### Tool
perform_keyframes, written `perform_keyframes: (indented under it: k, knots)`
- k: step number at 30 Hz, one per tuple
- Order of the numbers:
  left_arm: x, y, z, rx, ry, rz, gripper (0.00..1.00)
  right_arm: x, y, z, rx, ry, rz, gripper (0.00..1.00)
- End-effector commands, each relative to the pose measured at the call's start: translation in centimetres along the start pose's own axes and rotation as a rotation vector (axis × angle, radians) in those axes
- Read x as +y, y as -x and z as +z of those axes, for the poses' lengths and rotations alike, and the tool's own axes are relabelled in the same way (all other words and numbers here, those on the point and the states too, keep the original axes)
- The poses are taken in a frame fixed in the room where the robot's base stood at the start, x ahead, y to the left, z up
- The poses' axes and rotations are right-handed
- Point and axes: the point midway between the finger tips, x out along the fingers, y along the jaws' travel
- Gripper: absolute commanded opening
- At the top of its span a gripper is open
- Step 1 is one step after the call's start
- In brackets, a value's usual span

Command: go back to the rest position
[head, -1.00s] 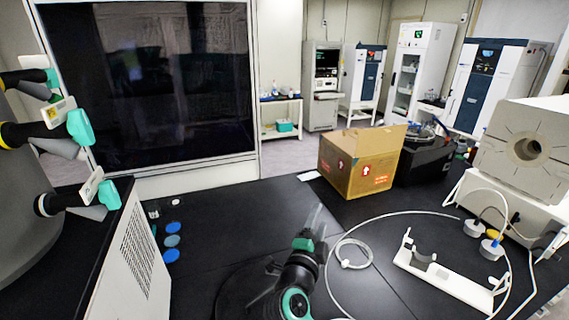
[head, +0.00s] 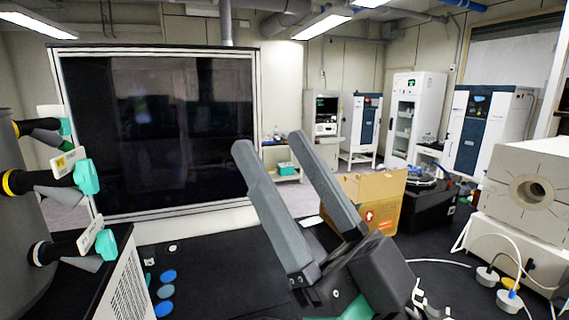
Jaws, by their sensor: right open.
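My right gripper (head: 270,140) is large in the middle of the head view, raised above the black bench. Its two grey fingers point up and to the left and stand apart, with nothing between them. It hides part of the bench and the left part of the cardboard box behind it. My left gripper is not in view. The freeze dryer (head: 22,190) stands at the left edge, a grey cylinder with several green-handled valves (head: 88,177) on its side.
Blue caps (head: 166,291) lie on the bench (head: 205,260) beside a white vented housing (head: 125,290). A cardboard box (head: 385,205) stands behind my right gripper. A white furnace-like unit (head: 530,190) with hoses is at the right. A dark-windowed cabinet (head: 155,135) stands behind.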

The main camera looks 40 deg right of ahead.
Motion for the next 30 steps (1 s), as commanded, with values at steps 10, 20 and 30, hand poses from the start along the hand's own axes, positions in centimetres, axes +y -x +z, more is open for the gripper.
perform_keyframes:
  k: [10,20,30]
  knots:
    - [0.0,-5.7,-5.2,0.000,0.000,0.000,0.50,0.0,-5.7,-5.2,0.000,0.001,-0.001,0.62]
    - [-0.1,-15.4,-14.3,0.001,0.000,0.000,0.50,0.0,-15.5,-14.2,0.001,0.001,-0.002,0.62]
    - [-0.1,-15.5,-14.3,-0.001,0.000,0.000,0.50,0.0,-15.5,-14.2,-0.001,0.001,-0.002,0.62]
